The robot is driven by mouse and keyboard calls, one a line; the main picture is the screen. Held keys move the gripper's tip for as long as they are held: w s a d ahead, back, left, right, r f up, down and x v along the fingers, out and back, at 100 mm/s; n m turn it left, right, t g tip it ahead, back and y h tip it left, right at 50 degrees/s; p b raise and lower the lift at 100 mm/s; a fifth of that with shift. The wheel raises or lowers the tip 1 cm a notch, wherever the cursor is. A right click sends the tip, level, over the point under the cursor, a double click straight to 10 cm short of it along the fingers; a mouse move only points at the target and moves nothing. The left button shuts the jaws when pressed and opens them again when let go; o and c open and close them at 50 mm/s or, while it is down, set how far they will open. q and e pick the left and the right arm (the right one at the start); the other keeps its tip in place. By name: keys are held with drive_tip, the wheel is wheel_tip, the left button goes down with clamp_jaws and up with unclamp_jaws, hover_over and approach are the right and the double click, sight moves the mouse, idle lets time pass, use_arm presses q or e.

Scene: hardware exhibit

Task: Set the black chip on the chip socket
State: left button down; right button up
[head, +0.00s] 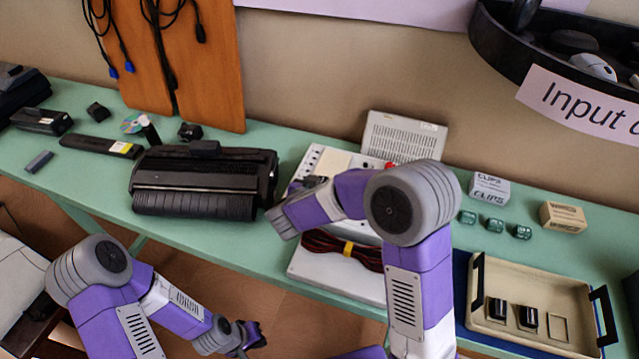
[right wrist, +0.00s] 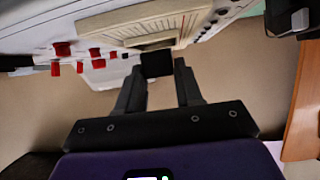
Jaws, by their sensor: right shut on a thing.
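My right gripper (right wrist: 159,68) is shut on a black chip (right wrist: 157,63), held between its fingertips in the right wrist view. In the head view my right forearm reaches left over the white panelled device (head: 313,163), and the hand's grey end (head: 285,220) shows at its left edge; the held chip is hidden there.
A beige tray (head: 482,275) at right holds two black chips (head: 496,309) and an empty outlined slot. A black printer (head: 205,180) stands left of the device. Red knobs (right wrist: 62,48) show close to my right gripper. Small boxes (head: 489,188) and green cubes sit on the bench.

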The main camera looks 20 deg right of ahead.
drive_tip(key=shift+f+b, duration=0.3)
drive_tip(key=shift+f, duration=0.3)
drive_tip(key=o, duration=0.7)
drive_tip(key=shift+o, duration=0.2)
drive_tip(key=shift+s+a+r+p, duration=0.35)
drive_tip(key=shift+s+r+p, duration=0.05)
drive_tip(key=shift+p, duration=0.1)
drive_tip(key=shift+p+v, duration=2.9)
drive_tip(key=shift+v, duration=2)
drive_tip(key=shift+f, duration=0.15)
